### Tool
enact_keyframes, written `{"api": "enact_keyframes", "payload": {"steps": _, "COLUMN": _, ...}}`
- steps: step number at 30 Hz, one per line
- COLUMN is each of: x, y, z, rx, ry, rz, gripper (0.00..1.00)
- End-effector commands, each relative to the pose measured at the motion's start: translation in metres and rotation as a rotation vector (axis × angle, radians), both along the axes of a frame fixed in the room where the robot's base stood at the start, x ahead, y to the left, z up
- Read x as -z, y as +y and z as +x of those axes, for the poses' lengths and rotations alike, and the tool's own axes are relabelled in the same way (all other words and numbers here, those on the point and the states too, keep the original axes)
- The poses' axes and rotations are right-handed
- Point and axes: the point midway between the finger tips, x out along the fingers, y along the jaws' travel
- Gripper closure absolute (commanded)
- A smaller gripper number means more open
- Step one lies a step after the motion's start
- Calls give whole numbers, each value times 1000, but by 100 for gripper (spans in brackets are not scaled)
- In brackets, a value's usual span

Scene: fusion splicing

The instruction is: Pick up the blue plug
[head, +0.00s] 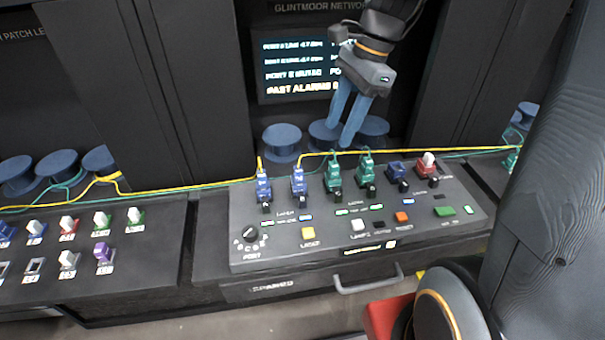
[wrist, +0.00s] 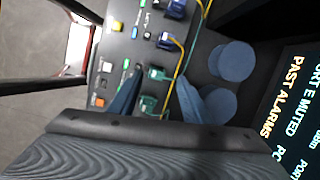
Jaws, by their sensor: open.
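Two blue plugs with yellow cables stand upright in the left part of the sloped grey panel: the left one (head: 263,189) and the right one (head: 298,183). In the wrist view a blue plug (wrist: 168,42) and another blue plug (wrist: 175,9) show near the top. I cannot tell which one the task means. My gripper (head: 342,128) is open and empty, pointing down above and behind the green plugs (head: 333,175). In the wrist view its fingers (wrist: 160,78) lie either side of a green plug (wrist: 157,75), apparently above it.
A dark blue socket (head: 396,171) and a red-and-white switch (head: 428,165) sit right of the green plugs. Yellow cable (head: 220,184) runs along the panel's back. Blue spools (head: 282,140) stand behind. A lit screen (head: 293,68) is on the back wall. A left panel (head: 100,285) holds several coloured connectors.

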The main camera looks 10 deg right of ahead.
Motion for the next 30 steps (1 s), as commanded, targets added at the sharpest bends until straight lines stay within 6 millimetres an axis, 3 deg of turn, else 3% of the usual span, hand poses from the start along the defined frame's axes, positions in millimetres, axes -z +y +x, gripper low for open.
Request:
{"api": "enact_keyframes", "payload": {"steps": 3, "x": -5, "y": 27, "z": 1, "rx": 93, "ry": 27, "rz": 75, "gripper": 56}}
{"api": "enact_keyframes", "payload": {"steps": 9, "x": 3, "y": 48, "z": 1, "rx": 153, "ry": 50, "rz": 124, "gripper": 56}}
{"api": "enact_keyframes", "payload": {"steps": 18, "x": 47, "y": 66, "z": 1, "rx": 153, "ry": 50, "rz": 123, "gripper": 56}}
{"api": "enact_keyframes", "payload": {"steps": 25, "x": 61, "y": 70, "z": 1, "rx": 153, "ry": 49, "rz": 122, "gripper": 56}}
{"api": "enact_keyframes", "payload": {"steps": 30, "x": 85, "y": 77, "z": -1, "rx": 153, "ry": 51, "rz": 121, "gripper": 56}}
